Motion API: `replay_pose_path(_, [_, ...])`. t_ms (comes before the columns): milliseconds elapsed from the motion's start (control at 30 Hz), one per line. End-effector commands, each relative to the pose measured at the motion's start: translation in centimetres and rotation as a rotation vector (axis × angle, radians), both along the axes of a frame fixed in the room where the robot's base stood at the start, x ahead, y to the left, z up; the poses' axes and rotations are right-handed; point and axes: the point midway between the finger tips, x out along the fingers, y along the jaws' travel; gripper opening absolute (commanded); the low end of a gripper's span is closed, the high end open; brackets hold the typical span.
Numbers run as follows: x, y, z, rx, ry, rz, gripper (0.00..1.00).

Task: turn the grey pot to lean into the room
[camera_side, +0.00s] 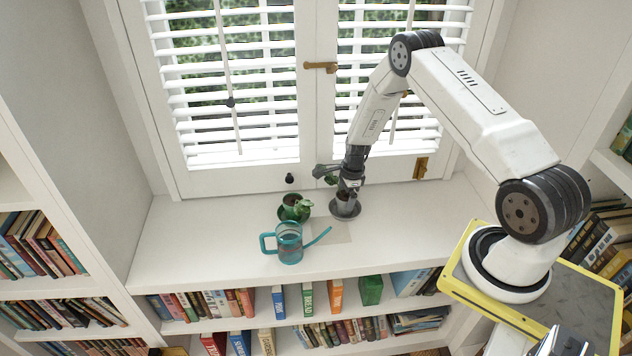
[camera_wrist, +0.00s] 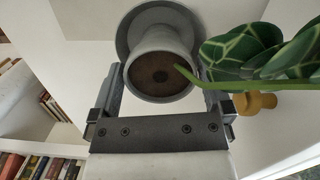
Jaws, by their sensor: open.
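The grey pot (camera_side: 344,208) stands on a grey saucer on the white window sill, right of the middle in the side view. In the wrist view the grey pot (camera_wrist: 160,70) shows its round rim and brown soil. A plant with dark green, pale-veined leaves (camera_wrist: 265,50) leans out to the right there, its stem crossing the rim. In the side view its leaves (camera_side: 325,172) point left, near the window. My gripper (camera_side: 348,186) is at the pot from above; in the wrist view my gripper (camera_wrist: 162,88) is open, one finger on each side of the pot. Contact cannot be told.
A green pot with a plant (camera_side: 294,207) stands close on the left. A teal watering can (camera_side: 290,243) is in front of it, spout toward the grey pot. The shuttered window (camera_side: 318,120) is close behind. The sill's far left is clear.

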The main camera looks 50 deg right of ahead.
Motion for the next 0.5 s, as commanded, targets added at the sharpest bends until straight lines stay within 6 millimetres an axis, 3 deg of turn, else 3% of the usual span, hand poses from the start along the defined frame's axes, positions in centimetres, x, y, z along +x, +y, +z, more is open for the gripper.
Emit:
replay_pose_path(267, [0.0,-0.2,1.3,-0.001,-0.002,0.0,1.0])
replay_pose_path(500, [-0.2,-0.4,3.8,-0.001,-0.002,-0.001,1.0])
